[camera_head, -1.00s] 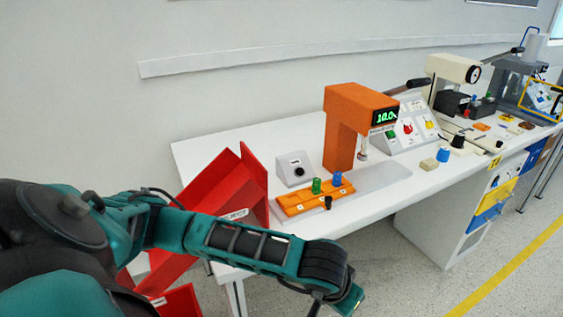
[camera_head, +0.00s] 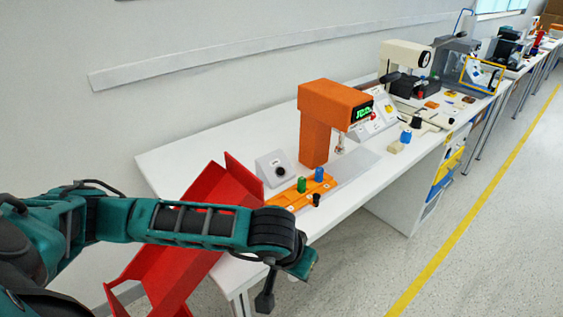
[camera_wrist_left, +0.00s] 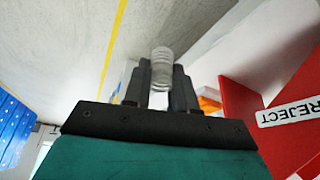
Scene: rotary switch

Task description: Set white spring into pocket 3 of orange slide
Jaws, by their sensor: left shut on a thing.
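My left gripper (camera_wrist_left: 161,88) is shut on the white spring (camera_wrist_left: 162,66), a pale coil standing out between the fingertips in the wrist view. In the head view my left gripper (camera_head: 265,300) hangs below the wrist in front of the bench edge, and the spring cannot be made out there. The orange slide (camera_head: 289,199) lies on the white bench, behind and to the right of my left wrist. It carries a green piece (camera_head: 301,185), a blue piece (camera_head: 319,175) and a black piece (camera_head: 316,200). Its pocket numbers are too small to read. My right gripper is not in view.
A red bin (camera_head: 222,190) stands left of the slide; its REJECT label (camera_wrist_left: 287,113) shows in the wrist view. A grey box with a black knob (camera_head: 280,171) and an orange press (camera_head: 318,125) stand behind the slide. Floor is clear at right.

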